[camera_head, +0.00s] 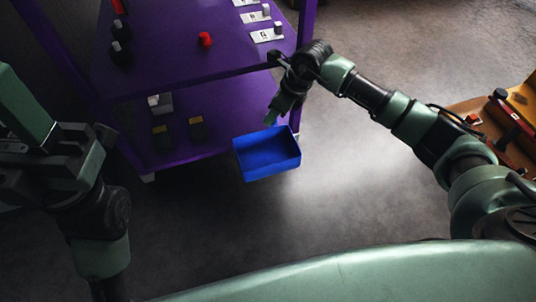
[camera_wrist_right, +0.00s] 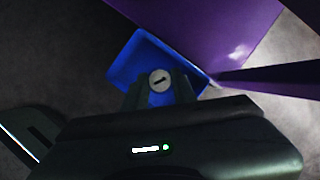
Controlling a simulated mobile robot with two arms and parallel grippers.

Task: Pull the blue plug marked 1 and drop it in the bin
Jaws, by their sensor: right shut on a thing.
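My right gripper (camera_head: 271,118) hangs above the back part of the open blue bin (camera_head: 268,172). In the right wrist view its fingers are shut on a plug (camera_wrist_right: 160,80). The plug shows a round pale face with a dark mark like a 1. Its sides are hidden between the fingers, and I cannot make out blue on it. The bin (camera_wrist_right: 124,68) lies behind and below the plug in that view. My left gripper (camera_head: 22,115) is at the left edge of the head view, away from the bin; its jaw opening is unclear.
A purple shelf unit (camera_head: 160,72) stands behind the bin. Its upper shelf holds a red knob (camera_head: 205,39), dark knobs (camera_head: 121,53) and white labelled plates (camera_head: 266,35). Its lower shelf holds small blocks (camera_head: 162,137). A wooden bench (camera_head: 480,118) stands at right. Grey floor is open between.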

